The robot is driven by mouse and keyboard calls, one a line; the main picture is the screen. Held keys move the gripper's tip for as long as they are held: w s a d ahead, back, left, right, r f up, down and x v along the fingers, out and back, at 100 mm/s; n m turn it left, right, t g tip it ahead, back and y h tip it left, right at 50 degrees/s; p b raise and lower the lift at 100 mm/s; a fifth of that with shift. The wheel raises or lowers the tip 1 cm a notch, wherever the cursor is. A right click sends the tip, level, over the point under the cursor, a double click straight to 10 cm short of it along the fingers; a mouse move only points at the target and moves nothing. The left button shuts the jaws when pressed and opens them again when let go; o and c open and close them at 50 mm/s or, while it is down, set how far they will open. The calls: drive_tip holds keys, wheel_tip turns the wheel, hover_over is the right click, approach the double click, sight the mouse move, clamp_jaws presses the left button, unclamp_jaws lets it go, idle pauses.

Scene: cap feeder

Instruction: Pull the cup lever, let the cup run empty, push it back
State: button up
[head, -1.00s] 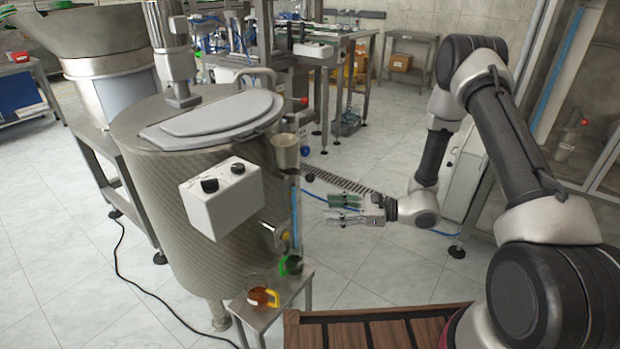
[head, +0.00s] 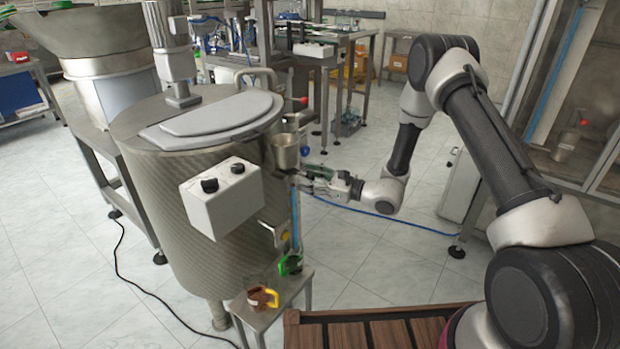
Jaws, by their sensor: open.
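The metal cup (head: 285,150) is mounted upright on the right side of the large tank (head: 165,200). In the earlier picture a dark round knob sticks out just below the cup, probably the lever's end. Now my gripper (head: 304,180) is at that spot, just below and right of the cup, and hides the knob. My gripper is open, its fingers pointing left toward the tank. I cannot tell whether the fingers touch the lever. The inside of the cup cannot be made out.
A white control box (head: 222,198) juts from the tank front. A red-knobbed handle (head: 300,100) is above the cup. Floor right of the tank is clear.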

clamp_jaws()
drive_tip(key=shift+s+v, duration=0.2)
drive_tip(key=shift+v, duration=0.7)
drive_tip(key=shift+s+v, duration=0.15)
drive_tip(key=shift+v, duration=0.8)
drive_tip(key=shift+a, duration=0.2)
unclamp_jaws()
drive_tip(key=shift+d, duration=0.1)
drive_tip(key=shift+d, duration=0.1)
drive_tip(key=v, duration=1.2)
idle(1.9)
